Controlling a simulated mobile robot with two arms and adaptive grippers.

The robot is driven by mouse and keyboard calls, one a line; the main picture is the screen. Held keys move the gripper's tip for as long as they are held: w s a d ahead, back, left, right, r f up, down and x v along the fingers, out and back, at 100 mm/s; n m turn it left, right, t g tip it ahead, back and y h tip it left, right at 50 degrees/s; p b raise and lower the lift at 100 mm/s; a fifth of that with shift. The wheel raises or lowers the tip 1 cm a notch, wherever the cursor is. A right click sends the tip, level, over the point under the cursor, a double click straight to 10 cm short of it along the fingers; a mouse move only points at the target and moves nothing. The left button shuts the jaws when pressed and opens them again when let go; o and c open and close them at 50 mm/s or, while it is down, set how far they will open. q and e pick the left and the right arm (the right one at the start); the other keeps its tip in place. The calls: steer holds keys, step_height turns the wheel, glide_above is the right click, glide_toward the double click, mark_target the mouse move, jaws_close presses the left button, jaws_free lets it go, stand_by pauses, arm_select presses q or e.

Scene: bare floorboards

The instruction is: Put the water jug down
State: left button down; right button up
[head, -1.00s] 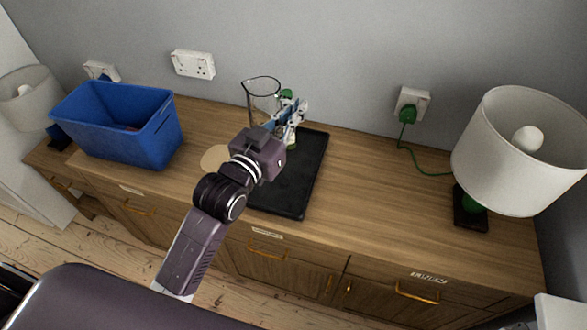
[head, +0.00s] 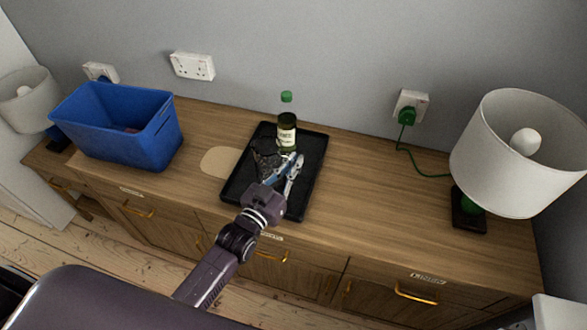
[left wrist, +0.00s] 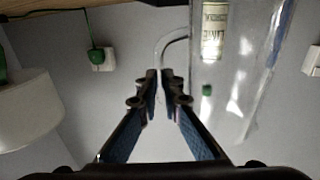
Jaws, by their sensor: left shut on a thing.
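The water jug (head: 265,160) is clear glass and hard to make out in the head view. It is over the left middle of the black tray (head: 305,196); I cannot tell whether its base touches the tray. My left gripper (head: 291,166) is at the jug's right side. In the left wrist view, the fingers (left wrist: 160,82) are shut on the jug's handle (left wrist: 170,42), and the jug's clear body (left wrist: 232,75) is to the right. My right gripper is not in view.
A dark bottle with a green cap (head: 287,130) stands at the tray's back, close behind the jug. A round beige mat (head: 219,162) lies left of the tray. A blue bin (head: 125,128) stands further left. A lamp (head: 520,150) stands right; the wooden top between is clear.

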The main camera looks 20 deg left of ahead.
arm_select(q)
steer(key=shift+f, duration=1.25)
steer(key=shift+f, duration=0.1)
steer(key=c, duration=2.1)
jaws_free()
steer(key=shift+f, duration=0.1)
